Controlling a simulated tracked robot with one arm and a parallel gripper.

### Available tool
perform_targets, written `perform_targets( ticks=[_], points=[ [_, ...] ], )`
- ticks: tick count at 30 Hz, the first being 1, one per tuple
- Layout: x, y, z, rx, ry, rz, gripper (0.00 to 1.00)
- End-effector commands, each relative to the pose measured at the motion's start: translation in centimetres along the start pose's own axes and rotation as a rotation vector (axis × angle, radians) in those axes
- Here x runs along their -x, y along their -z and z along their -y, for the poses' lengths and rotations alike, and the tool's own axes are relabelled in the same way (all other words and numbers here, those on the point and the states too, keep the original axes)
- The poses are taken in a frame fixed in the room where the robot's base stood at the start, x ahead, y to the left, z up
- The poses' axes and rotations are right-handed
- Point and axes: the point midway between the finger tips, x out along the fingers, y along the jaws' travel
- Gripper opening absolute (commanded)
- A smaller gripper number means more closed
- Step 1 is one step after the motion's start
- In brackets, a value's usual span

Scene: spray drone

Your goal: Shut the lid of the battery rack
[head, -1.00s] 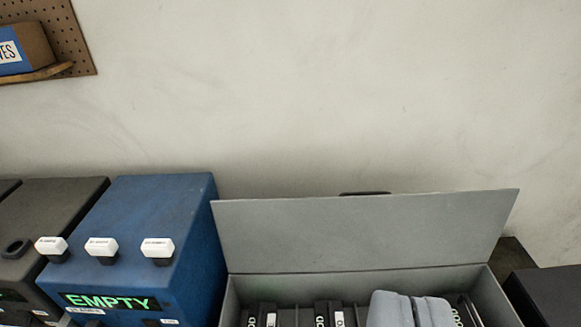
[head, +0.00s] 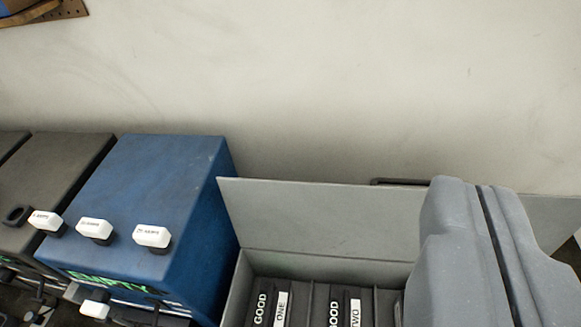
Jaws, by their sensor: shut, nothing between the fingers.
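The battery rack (head: 238,292) is a grey open box at the lower middle of the head view. Its grey lid (head: 310,217) stands raised along the back edge, with a dark handle (head: 400,182) at its top. Inside are dark batteries (head: 322,295) with labels such as "GOOD", "ONE" and "TWO". My gripper (head: 462,185) is grey and shut, with nothing between its fingers. It shows large in front of the lid's right part and hides the rack's right side. I cannot tell whether it touches the lid.
A blue box (head: 150,190) with white-topped knobs stands just left of the rack. A dark box (head: 55,185) stands further left. A plain pale wall (head: 300,80) rises behind. Part of a pegboard shelf (head: 45,12) shows at the top left.

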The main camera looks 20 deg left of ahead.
Motion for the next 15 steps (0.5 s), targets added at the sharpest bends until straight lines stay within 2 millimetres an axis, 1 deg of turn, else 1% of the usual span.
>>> perform_targets(
  ticks=[5,6,10,15],
  points=[
    [-2.6,1.0,0.4,0.002,0.002,0.063,0.0],
    [-3.3,1.5,0.6,0.003,0.003,0.08,0.0],
    [-6.2,2.2,1.5,0.008,0.003,0.151,0.0],
    [-9.9,2.6,2.6,0.014,0.009,0.243,0.0]
  ],
)
